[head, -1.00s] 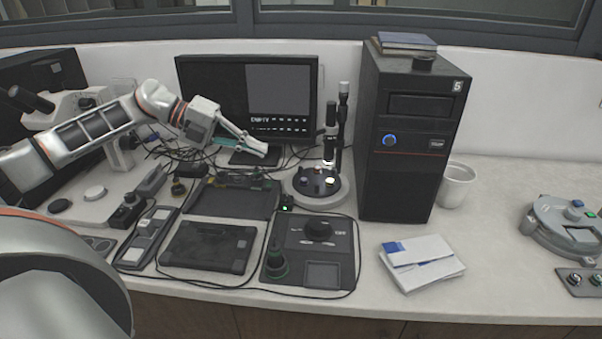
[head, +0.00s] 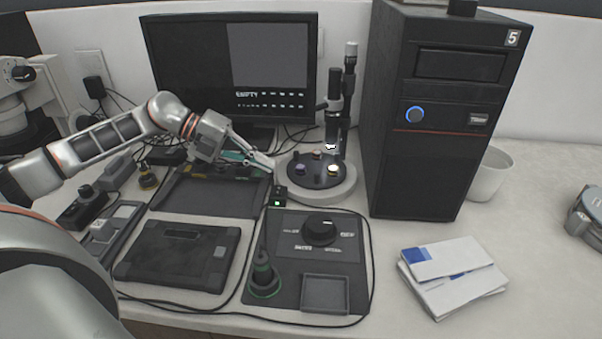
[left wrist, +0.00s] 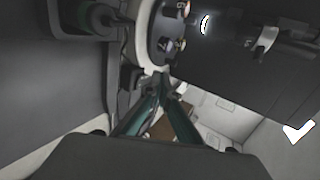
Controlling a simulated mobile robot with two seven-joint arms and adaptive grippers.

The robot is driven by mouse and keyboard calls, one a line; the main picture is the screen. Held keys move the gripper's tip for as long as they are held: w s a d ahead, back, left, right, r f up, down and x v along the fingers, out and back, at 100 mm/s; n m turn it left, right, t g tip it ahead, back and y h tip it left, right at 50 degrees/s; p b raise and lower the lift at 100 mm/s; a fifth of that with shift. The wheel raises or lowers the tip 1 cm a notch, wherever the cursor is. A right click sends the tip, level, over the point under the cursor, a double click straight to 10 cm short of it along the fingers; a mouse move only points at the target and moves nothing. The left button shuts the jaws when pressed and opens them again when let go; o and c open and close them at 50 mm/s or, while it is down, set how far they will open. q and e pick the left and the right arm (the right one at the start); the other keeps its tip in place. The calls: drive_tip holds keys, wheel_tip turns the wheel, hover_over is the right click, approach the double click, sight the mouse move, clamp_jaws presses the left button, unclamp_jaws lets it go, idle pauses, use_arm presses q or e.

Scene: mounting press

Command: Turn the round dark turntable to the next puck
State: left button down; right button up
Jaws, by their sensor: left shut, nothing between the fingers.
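The round dark turntable (head: 315,180) sits on a pale round base (head: 338,193) below a dark upright scope (head: 336,105). Several small pucks lie on it, among them a reddish one (head: 317,154), a purplish one (head: 299,169) and a bright yellow-white one (head: 333,169). My left gripper (head: 272,168) is shut and empty, its tips close to the turntable's left edge. In the left wrist view the fingertips (left wrist: 163,75) meet beside the turntable's rim (left wrist: 158,40); I cannot tell whether they touch it. My right gripper is not in view.
A monitor (head: 190,75) stands behind, and a tall black tower (head: 415,180) stands close on the turntable's right. A control box with a knob (head: 320,230), a dark tray (head: 205,195) and cables lie in front. White papers (head: 455,270) and a white cup (head: 490,175) are at right.

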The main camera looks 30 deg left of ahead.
sight(314, 178)
use_arm(q)
drive_tip(key=x, duration=0.5)
drive_tip(key=shift+w+d, duration=0.15)
drive_tip(key=shift+w+d+f, duration=0.1)
drive_tip(key=shift+w+d, duration=0.25)
drive_tip(key=shift+d, duration=0.25)
drive_tip(key=shift+w+d, duration=0.3)
drive_tip(key=shift+d, duration=0.3)
drive_tip(key=shift+w+d+f, duration=0.1)
drive_tip(key=shift+w+d, duration=0.25)
drive_tip(key=shift+d, duration=0.25)
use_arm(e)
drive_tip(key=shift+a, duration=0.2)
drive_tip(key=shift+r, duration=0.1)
use_arm(q)
drive_tip(key=shift+d+r+p, duration=0.1)
drive_tip(key=shift+p, duration=0.35)
drive_tip(key=shift+d+n+t, duration=0.15)
drive_tip(key=shift+n+t, duration=0.15)
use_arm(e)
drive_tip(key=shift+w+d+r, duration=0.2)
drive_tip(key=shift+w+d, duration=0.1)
